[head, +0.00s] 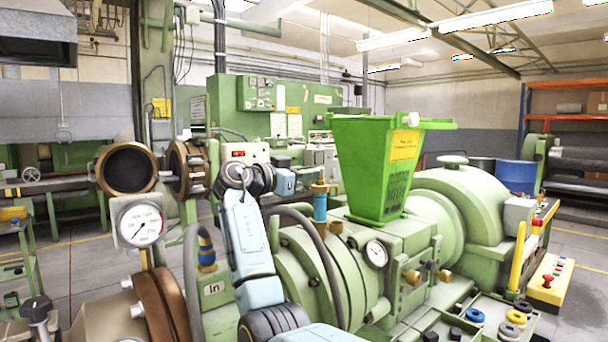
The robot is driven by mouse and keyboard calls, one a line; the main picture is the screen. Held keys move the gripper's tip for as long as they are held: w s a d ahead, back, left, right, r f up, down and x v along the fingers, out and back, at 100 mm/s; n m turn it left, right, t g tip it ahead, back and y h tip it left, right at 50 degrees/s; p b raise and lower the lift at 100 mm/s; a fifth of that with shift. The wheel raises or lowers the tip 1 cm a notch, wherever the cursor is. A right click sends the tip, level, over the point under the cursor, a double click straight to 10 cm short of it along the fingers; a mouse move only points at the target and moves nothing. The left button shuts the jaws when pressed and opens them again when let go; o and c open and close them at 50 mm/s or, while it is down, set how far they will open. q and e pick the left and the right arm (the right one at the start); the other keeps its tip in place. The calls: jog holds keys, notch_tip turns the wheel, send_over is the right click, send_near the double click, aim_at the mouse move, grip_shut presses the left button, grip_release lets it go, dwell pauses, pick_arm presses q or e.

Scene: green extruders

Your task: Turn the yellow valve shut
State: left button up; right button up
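A yellow-brass fitting (320,187) sits upright on a blue cylinder (320,208) on the green machine, left of the green hopper; I cannot tell whether it is the yellow valve. An upright yellow bar (517,255) stands at the right end of the machine. My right arm rises from the bottom middle and bends right at its wrist. My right gripper (304,172) is small, at the wrist's right end, close to the brass fitting in the picture. Its fingers are too unclear to tell open from shut, or whether they touch anything. My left gripper is out of view.
The green hopper (371,165) stands on the machine right of my gripper. A pressure gauge (141,223) and a brown flange (127,168) stand at left. A dark hose (318,250) curves beside my forearm. A yellow box with a red button (549,283) is at right.

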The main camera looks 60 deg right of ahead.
jog(key=o, duration=0.4)
jog(key=shift+d, duration=0.1)
jog(key=b+v, duration=0.2)
jog(key=v, duration=1.1)
jog(key=shift+a, duration=0.25)
